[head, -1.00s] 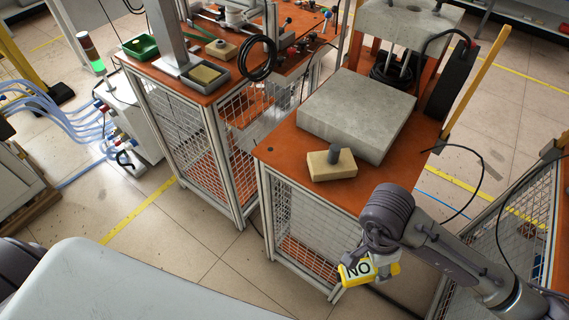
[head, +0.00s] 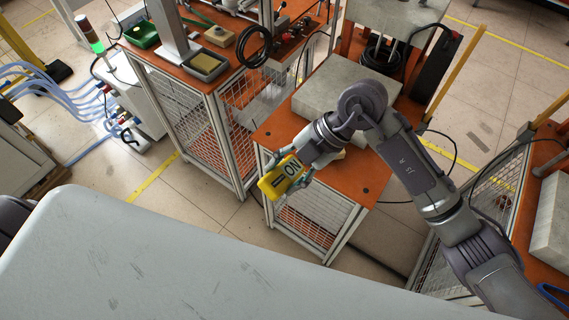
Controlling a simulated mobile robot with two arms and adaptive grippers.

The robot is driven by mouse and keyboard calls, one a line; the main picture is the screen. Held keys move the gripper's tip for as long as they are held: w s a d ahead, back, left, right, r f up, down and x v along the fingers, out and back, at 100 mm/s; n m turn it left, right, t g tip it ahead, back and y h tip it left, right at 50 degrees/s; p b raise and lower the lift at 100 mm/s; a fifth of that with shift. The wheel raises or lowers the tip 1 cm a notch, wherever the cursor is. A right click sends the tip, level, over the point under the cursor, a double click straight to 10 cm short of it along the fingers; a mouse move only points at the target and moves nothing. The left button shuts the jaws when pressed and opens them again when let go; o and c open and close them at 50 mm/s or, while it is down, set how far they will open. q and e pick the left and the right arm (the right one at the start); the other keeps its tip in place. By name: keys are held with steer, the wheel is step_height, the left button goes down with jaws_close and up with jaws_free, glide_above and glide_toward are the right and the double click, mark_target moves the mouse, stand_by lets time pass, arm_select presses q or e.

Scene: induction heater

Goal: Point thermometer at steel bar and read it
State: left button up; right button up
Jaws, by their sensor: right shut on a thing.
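My right gripper (head: 288,177) is shut on a yellow thing with a white label and dark letters (head: 281,178). The frames do not make clear whether this is the thermometer. The gripper holds it in the air by the near left edge of the orange table (head: 372,190). A pale block (head: 339,155) on that table is mostly hidden behind my right arm. The short dark cylinder on it, possibly the steel bar, is hidden now. No reading can be made out. My left gripper is not in view.
A big grey slab (head: 322,88) lies on the orange table behind my right arm. Mesh-sided frames stand below.

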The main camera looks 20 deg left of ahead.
mark_target(295, 164)
steer(key=shift+w+a+f, duration=0.1)
steer(key=shift+w, duration=0.05)
steer(key=w+b, duration=0.1)
steer(key=w+f+b, duration=0.1)
steer(key=w+d+f+b, duration=0.1)
steer(key=b, duration=0.1)
steer(key=shift+w+f, duration=0.25)
steer(key=shift+w, duration=0.15)
steer(key=shift+w+d+f+b, duration=0.1)
steer(key=shift+w+d+b, duration=0.05)
steer(key=shift+w+b, duration=0.25)
stand_by(1.0)
step_height(295, 164, up, 9)
steer(key=p, duration=0.8)
